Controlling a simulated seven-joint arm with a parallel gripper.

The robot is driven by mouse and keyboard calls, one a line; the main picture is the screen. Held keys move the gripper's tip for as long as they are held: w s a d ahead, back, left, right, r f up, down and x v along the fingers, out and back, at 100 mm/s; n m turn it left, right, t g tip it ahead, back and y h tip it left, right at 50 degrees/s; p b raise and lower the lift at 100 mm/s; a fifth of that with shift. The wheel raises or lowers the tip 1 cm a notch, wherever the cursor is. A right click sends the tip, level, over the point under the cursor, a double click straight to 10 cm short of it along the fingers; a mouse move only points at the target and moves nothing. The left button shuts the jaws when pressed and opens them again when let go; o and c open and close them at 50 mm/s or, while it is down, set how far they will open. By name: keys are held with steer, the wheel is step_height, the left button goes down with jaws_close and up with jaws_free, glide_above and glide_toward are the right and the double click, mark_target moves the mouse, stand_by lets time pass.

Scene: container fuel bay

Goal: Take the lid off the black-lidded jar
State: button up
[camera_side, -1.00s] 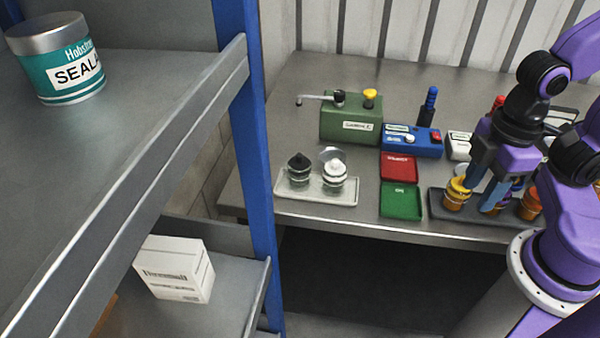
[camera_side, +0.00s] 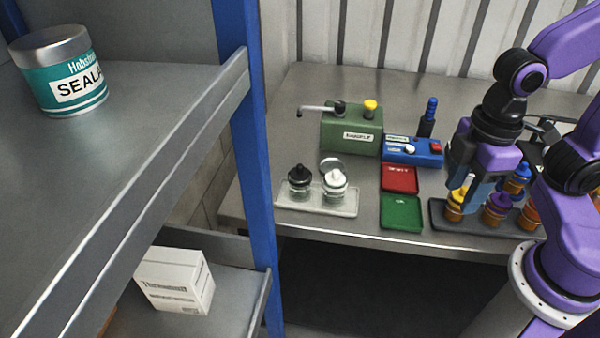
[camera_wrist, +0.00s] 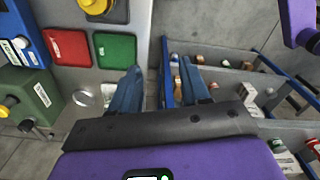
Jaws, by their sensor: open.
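The black-lidded jar (camera_side: 299,186) stands upright on the left of a pale tray (camera_side: 316,211) near the table's front left. Its dark lid (camera_side: 299,174) with a knob is on it. A white-lidded jar (camera_side: 335,187) stands on its right. I cannot make out the black-lidded jar in that view.
A red tray (camera_side: 399,178) and a green tray (camera_side: 401,213) lie between the jars and my gripper. A green box with a crank (camera_side: 352,138) and a blue box (camera_side: 413,150) stand behind. A bottle rack (camera_side: 440,215) is on the right. A blue shelf post (camera_side: 255,150) rises at left.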

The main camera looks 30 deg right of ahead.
steer(key=w+a+r, duration=0.3)
steer(key=w+a, duration=0.2)
steer(key=w, duration=0.3)
steer(key=w+a+r, duration=0.3)
steer(key=w+a, duration=0.1)
steer(key=w, duration=0.3)
step_height(320, 180, up, 4)
glide_above(301, 165)
steer(key=shift+m, duration=0.4)
steer(key=f, duration=1.2)
steer(key=shift+w+d+f, duration=0.1)
steer(key=shift+w+f, duration=0.1)
steer(key=shift+w, duration=0.1)
steer(key=shift+s+f, duration=0.15)
steer(key=shift+f, duration=1.2)
steer(key=shift+s+f, duration=0.15)
steer(key=shift+f, duration=1.2)
jaws_close()
